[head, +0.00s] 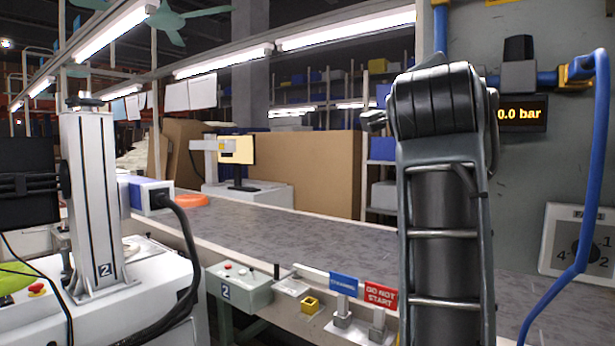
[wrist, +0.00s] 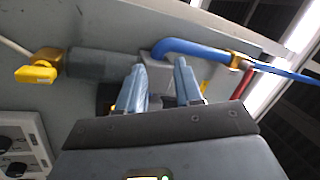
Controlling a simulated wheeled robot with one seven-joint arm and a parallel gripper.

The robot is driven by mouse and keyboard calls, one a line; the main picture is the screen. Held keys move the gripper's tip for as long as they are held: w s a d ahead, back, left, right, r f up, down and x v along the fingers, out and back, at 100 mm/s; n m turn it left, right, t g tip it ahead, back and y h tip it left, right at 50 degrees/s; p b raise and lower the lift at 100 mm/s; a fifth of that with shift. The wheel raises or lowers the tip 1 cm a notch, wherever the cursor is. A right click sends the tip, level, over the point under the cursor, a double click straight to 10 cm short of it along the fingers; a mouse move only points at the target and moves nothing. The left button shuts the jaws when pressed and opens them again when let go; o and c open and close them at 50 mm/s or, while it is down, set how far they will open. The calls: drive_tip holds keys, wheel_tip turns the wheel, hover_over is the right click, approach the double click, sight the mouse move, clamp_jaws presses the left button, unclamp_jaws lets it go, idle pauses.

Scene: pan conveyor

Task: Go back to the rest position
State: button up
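My gripper (wrist: 160,66) shows in the wrist view with its two blue-grey fingers apart and nothing held between them. Behind the fingertips is a grey wall panel with a grey pipe fitting (wrist: 100,66) and a blue pipe (wrist: 190,47). I cannot tell how far the fingertips are from the fitting. In the head view my arm stands upright at the right of centre, and my gripper is not visible there.
A yellow valve handle (wrist: 36,74) and a red hose (wrist: 243,84) are near the gripper. A conveyor (head: 270,225) runs across the head view. A blue hose (head: 590,200) hangs at right. "Cleaning" (head: 344,284) and "Do not start" (head: 381,296) signs stand in front.

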wheel_tip(320, 180, down, 12)
drive_tip(key=n+y, duration=0.2)
drive_tip(key=n, duration=0.3)
drive_tip(key=s+f+n+y+p, duration=0.1)
drive_tip(key=s+f+n+y, duration=0.15)
drive_tip(key=s+f, duration=0.45)
drive_tip(key=s+f+n+y, duration=0.2)
drive_tip(key=s+f+n, duration=0.15)
drive_tip(key=f, duration=0.75)
drive_tip(key=s+f+n+y+p, duration=0.1)
drive_tip(key=s+f+n+y, duration=0.2)
drive_tip(key=f, duration=0.6)
drive_tip(key=s+f+n+g, duration=0.1)
drive_tip(key=s+f, duration=0.2)
drive_tip(key=s, duration=0.3)
drive_tip(key=s+f+n+p, duration=0.1)
drive_tip(key=s+f, duration=0.1)
drive_tip(key=s, duration=0.5)
drive_tip(key=s+f+n+g, duration=0.1)
drive_tip(key=s+f, duration=0.2)
drive_tip(key=s, duration=0.3)
drive_tip(key=s+r+n+g+p, duration=0.1)
drive_tip(key=s+r, duration=0.1)
drive_tip(key=s, duration=1.6)
drive_tip(key=shift+s+d+r+g, duration=0.3)
drive_tip(key=shift+s+d+r, duration=0.05)
drive_tip(key=shift+d+r, duration=0.1)
